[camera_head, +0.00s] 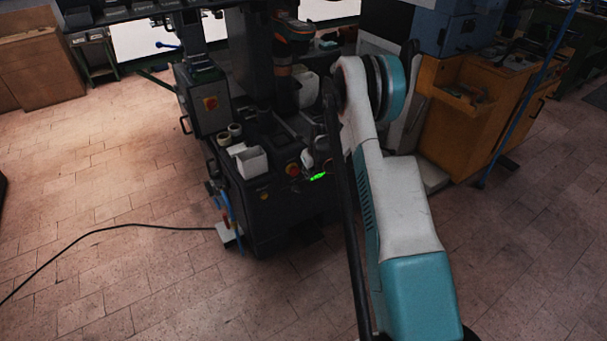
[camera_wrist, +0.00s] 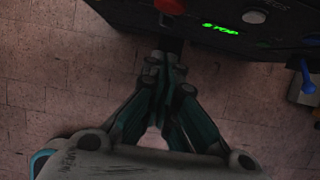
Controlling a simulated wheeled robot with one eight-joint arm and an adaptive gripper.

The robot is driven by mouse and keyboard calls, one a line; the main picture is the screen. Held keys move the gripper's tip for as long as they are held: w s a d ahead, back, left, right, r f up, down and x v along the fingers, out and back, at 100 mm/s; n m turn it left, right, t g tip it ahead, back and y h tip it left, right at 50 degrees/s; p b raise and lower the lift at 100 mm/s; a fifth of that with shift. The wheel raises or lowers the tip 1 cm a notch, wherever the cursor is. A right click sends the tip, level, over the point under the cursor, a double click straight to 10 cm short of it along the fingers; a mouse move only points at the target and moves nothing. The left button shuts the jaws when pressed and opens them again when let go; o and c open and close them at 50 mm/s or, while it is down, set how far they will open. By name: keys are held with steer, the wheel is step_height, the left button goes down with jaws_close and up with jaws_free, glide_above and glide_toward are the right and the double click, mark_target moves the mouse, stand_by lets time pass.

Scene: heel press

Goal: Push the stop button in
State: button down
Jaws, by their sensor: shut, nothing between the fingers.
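A dark press panel carries a red round button (camera_wrist: 168,6), cut by the top edge of the wrist view, and a pale round button (camera_wrist: 254,16). Green lit lettering (camera_wrist: 220,28) beside them appears to read STOP. In the head view the green lettering (camera_head: 318,176) glows on the press front, near a red knob (camera_head: 292,169). I cannot tell for sure which button is the stop button. My gripper (camera_wrist: 166,62) is shut and empty, its tips just short of the panel's edge, below the red button in the picture. In the head view my arm hides the gripper.
The press (camera_head: 270,215) stands on a tiled floor, with a white box (camera_head: 251,162) on its shelf and a second red knob (camera_head: 210,103) on a side cabinet. A blue lever (camera_wrist: 307,78) shows at the right. A black cable (camera_head: 120,227) crosses the clear floor.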

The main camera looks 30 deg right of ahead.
steer(key=shift+p+v, duration=0.4)
steer(key=shift+v, duration=1.2)
